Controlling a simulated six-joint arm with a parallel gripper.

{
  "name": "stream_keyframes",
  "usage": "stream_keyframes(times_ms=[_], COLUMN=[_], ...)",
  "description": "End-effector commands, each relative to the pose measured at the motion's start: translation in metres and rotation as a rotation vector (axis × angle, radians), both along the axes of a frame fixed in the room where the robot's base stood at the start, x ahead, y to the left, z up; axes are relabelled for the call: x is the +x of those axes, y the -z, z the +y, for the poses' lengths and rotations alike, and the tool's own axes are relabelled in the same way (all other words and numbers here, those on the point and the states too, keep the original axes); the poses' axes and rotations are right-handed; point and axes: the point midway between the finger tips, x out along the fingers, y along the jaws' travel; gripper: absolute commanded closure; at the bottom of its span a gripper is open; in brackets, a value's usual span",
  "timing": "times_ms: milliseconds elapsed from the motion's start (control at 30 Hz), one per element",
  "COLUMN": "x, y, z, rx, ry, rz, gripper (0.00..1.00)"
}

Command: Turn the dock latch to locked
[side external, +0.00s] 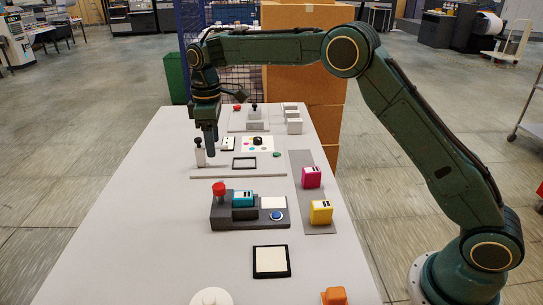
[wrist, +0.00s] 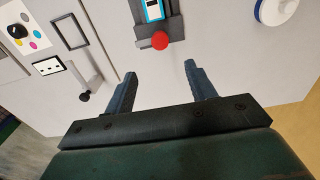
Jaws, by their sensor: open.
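The dark grey dock (side external: 232,222) sits mid-table in the side view, with a cyan cartridge (side external: 243,198) in it. A red knob (side external: 219,188), which looks like the dock latch, stands at its left end; its exact turn is too small to tell. In the wrist view the red knob (wrist: 160,40) lies just beyond and roughly between my fingertips, below the cyan cartridge (wrist: 153,10). My gripper (wrist: 160,72) is open and empty. In the side view it (side external: 211,152) points down, above the table and farther back than the dock, apart from the knob.
A black-topped lever post (side external: 198,146) stands close to my gripper; a low rail (side external: 238,177) lies between gripper and dock. Magenta (side external: 311,177) and yellow (side external: 321,212) cartridges stand on a grey strip at right. A colour-dotted panel (side external: 258,145) is farther back. The table's left side is clear.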

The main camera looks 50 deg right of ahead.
Motion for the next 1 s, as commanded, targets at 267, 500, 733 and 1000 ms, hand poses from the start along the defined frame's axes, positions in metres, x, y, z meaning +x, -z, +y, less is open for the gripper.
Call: stream_keyframes(times_ms=[267, 500, 733, 1000], x=[0.000, -0.001, -0.001, -0.001], y=[0.017, 0.049, 0.085, 0.121], z=[0.000, 0.000, 0.000, 0.000], rx=[0.000, -0.001, -0.001, -0.001], ry=[0.001, 0.001, 0.001, 0.001], rz=[0.003, 0.004, 0.004, 0.004], gripper=[0.45, 0.45, 0.45, 0.45])
